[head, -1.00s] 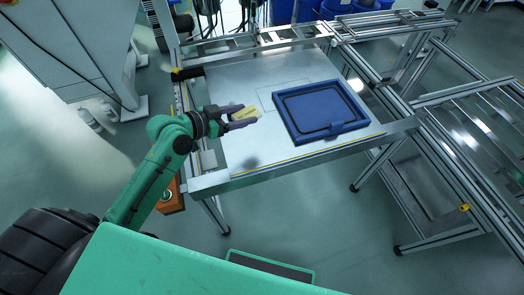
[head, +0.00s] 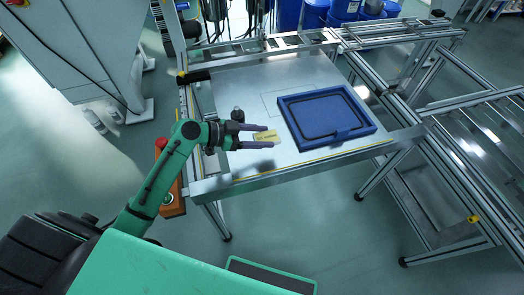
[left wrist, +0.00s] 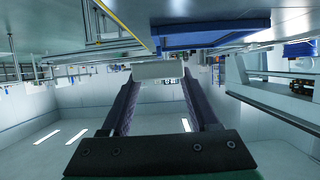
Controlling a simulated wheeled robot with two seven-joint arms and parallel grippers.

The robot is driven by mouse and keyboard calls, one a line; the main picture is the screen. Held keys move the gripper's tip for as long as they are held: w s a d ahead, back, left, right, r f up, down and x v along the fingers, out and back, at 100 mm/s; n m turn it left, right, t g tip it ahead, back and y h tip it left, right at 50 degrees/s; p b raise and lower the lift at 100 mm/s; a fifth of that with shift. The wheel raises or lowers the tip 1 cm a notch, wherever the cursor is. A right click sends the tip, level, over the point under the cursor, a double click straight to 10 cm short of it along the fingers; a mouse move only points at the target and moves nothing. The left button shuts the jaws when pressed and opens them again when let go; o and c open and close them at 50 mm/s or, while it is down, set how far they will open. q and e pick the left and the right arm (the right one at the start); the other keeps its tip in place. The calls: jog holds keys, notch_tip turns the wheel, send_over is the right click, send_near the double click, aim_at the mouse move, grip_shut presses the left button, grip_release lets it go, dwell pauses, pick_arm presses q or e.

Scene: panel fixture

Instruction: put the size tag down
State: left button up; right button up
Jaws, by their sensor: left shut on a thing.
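In the left wrist view the tag (left wrist: 158,70) is a pale, edge-on plate between the fingertips, and the table's metal surface (left wrist: 185,12) fills the top. A gap appears between tag and table there. My right gripper is not in view.
The blue tray (head: 284,118) with a black frame-shaped seal (head: 346,97) lies on the right of the table. A thin outline marks the table behind the tag. A metal rail (head: 310,166) runs along the front edge. An orange box with a red button (head: 161,143) is at the left.

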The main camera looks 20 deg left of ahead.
aim_at(262, 156)
pick_arm(q)
notch_tip(262, 156, down, 8)
jog(key=shift+r+b, duration=0.2)
jog(key=shift+b, duration=0.1)
jog(key=o, duration=1.4)
jog(key=shift+c, duration=0.2)
